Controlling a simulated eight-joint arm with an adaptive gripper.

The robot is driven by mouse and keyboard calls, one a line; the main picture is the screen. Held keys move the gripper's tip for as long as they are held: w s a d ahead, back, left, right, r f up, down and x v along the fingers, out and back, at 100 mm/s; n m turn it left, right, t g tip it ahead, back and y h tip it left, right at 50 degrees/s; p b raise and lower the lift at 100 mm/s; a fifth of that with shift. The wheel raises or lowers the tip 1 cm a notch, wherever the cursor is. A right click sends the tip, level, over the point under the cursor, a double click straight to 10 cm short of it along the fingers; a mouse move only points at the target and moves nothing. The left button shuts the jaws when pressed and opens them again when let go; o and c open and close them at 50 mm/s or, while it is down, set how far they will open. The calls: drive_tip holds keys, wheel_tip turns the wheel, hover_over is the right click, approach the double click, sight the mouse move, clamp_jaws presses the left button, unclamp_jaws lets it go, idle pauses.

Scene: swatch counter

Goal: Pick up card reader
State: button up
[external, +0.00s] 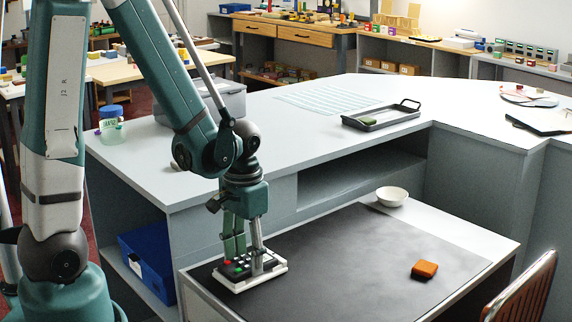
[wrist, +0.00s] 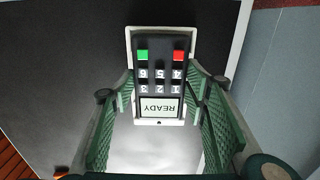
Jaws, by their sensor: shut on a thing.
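The card reader (wrist: 160,76) is a dark keypad device with green and red keys and a screen reading READY, set in a white surround. In the external view the card reader (external: 241,266) is at the left end of the dark mat (external: 350,250) on the low counter. My gripper (external: 247,262) points down over it. In the wrist view my gripper (wrist: 160,110) has one green-padded finger on each side of the reader, shut on it. Whether the reader is lifted off the mat cannot be told.
An orange block (external: 424,269) lies on the mat to the right. A white bowl (external: 391,196) stands at the mat's back edge. The higher counter (external: 260,140) rises behind, with a black tray (external: 381,116). The middle of the mat is clear.

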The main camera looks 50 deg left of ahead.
sight(246, 262)
wheel_tip(246, 262, up, 9)
drive_tip(key=p, duration=0.2)
drive_tip(key=shift+r, duration=0.2)
idle(0.4)
idle(0.5)
